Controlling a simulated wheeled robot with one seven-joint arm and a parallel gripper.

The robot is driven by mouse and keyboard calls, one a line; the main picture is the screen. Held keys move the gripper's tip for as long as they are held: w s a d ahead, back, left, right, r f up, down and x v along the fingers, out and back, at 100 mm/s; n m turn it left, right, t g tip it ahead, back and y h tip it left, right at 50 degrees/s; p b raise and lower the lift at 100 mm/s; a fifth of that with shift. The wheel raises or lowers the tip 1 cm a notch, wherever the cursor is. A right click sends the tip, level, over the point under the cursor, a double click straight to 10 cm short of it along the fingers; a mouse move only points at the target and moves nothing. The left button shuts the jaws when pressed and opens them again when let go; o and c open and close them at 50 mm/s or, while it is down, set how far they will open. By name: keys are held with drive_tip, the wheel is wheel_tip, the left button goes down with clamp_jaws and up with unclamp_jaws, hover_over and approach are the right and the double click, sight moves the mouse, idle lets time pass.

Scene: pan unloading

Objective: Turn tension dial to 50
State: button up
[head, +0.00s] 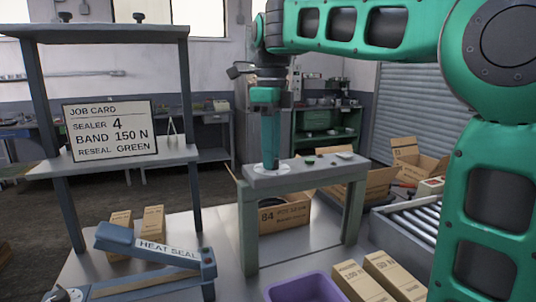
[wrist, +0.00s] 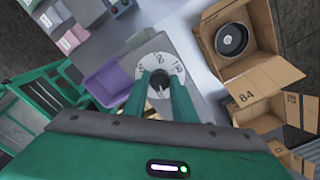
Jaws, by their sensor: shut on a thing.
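The tension dial has a pale round face (wrist: 161,60) with dark numbers, some of them hard to read, and a dark knob (wrist: 158,88) in its middle. It sits on the grey top of a small stand (head: 305,174); in the head view only the pale edge of the dial (head: 256,167) shows at the foot of my gripper. My gripper (head: 269,165) points straight down there. In the wrist view its two green fingers (wrist: 160,92) are shut on the knob, one on each side. The fingers hide part of the face, and I cannot tell the exact setting.
A job card (head: 110,130) on a shelf reads sealer 4, band 150 N, reseal green. A blue heat sealer (head: 150,244) stands at front left. A purple bin (head: 303,288) and cartons are at the front. An open box (head: 286,215) stands under the stand; a roller conveyor (head: 415,218) is right.

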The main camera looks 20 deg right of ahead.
drive_tip(key=n, duration=0.5)
drive_tip(key=shift+w+d+r, duration=0.1)
drive_tip(key=shift+w+d, duration=0.1)
drive_tip(key=shift+d, duration=0.05)
drive_tip(key=n, duration=0.6)
drive_tip(key=shift+a+n, duration=0.1)
drive_tip(key=shift+n, duration=0.2)
drive_tip(key=n, duration=0.5)
drive_tip(key=shift+n, duration=0.3)
drive_tip(key=n, duration=0.6)
drive_tip(key=shift+a+f, duration=0.15)
drive_tip(key=shift+f, duration=0.1)
drive_tip(key=n, duration=0.5)
drive_tip(key=shift+n, duration=0.4)
drive_tip(key=n, duration=0.6)
drive_tip(key=shift+s, duration=0.15)
drive_tip(key=n, duration=0.5)
drive_tip(key=shift+n, duration=0.3)
drive_tip(key=n, duration=0.5)
drive_tip(key=shift+r+n, duration=0.1)
drive_tip(key=shift+n, duration=0.2)
drive_tip(key=shift+a+r, duration=0.1)
